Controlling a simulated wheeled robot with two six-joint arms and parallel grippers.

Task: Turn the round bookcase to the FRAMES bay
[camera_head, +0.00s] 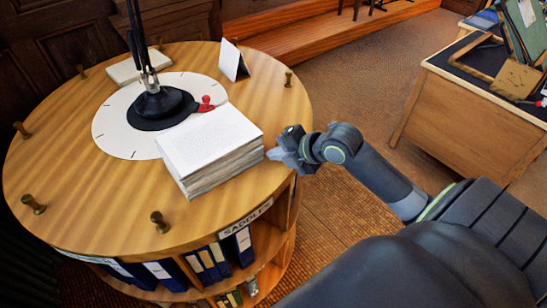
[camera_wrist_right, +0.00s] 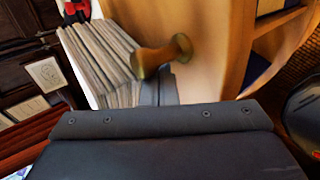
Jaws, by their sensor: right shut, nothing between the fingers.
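The round bookcase (camera_head: 60,190) has a wooden top with brass knobs around its rim, such as one (camera_head: 160,221) at the front. A SADDLES label (camera_head: 246,218) is on the side facing me, above shelves of blue binders. No FRAMES label is visible. My right gripper (camera_head: 280,152) is shut and empty at the bookcase's right rim, beside the paper stack. In the right wrist view a brass knob (camera_wrist_right: 163,58) stands close to my gripper tips (camera_wrist_right: 168,92), partly covering them; whether they touch I cannot tell. My left gripper is out of view.
On the top are a thick paper stack (camera_head: 212,148), a white dial (camera_head: 112,128) with a red pointer (camera_head: 206,104), a black stand (camera_head: 160,106), a folded card (camera_head: 233,61) and a book (camera_head: 137,66). A desk (camera_head: 470,100) stands at right, with open floor between.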

